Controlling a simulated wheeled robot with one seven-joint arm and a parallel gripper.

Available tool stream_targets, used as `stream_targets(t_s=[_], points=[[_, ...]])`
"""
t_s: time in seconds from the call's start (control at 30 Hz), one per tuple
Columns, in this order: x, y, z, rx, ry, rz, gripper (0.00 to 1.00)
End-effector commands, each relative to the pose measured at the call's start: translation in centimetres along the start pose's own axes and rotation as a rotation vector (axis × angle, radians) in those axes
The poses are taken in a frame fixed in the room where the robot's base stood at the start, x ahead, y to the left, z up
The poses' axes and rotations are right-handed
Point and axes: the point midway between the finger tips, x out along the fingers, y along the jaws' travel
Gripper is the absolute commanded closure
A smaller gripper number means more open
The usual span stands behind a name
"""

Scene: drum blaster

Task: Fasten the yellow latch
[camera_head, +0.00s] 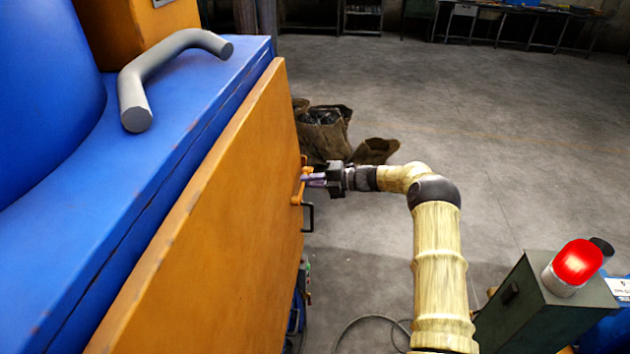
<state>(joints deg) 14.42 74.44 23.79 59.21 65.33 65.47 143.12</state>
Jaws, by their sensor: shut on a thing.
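The yellow latch (298,188) is a small orange-yellow piece at the right edge of the large orange door panel (215,215). My gripper (312,179) reaches it from the right, with its fingers pointing left at the panel. The fingers are shut on the latch. The fingertips partly cover the latch, and its exact angle is too small to tell. A dark handle (309,218) sits just below the latch on the same side of the panel.
The blue machine body (95,230) with a grey bent pipe handle (150,75) fills the left. Brown sacks (322,130) stand behind my gripper. A green box (545,305) with a lit red lamp (577,262) stands at lower right. A cable (370,320) lies on the open floor.

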Motion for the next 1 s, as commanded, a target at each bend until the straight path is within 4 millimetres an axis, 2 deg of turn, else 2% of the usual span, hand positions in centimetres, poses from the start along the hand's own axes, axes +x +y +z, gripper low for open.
stream_targets(t_s=[0.27, 0.3, 0.4, 0.77, 0.87, 1.0], points=[[0.1, -0.2, -0.1, 0.006, 0.003, -0.002, 1.0], [0.1, -0.3, -0.1, 0.006, 0.003, -0.002, 0.84], [-0.1, -0.3, -0.1, 0.005, 0.002, -0.002, 0.66], [-0.4, -0.2, 0.0, 0.003, -0.001, -0.001, 0.66], [-1.2, -0.4, 0.1, 0.003, -0.002, -0.002, 0.66], [-3.4, -0.5, 0.1, 0.003, -0.003, -0.001, 0.66]])
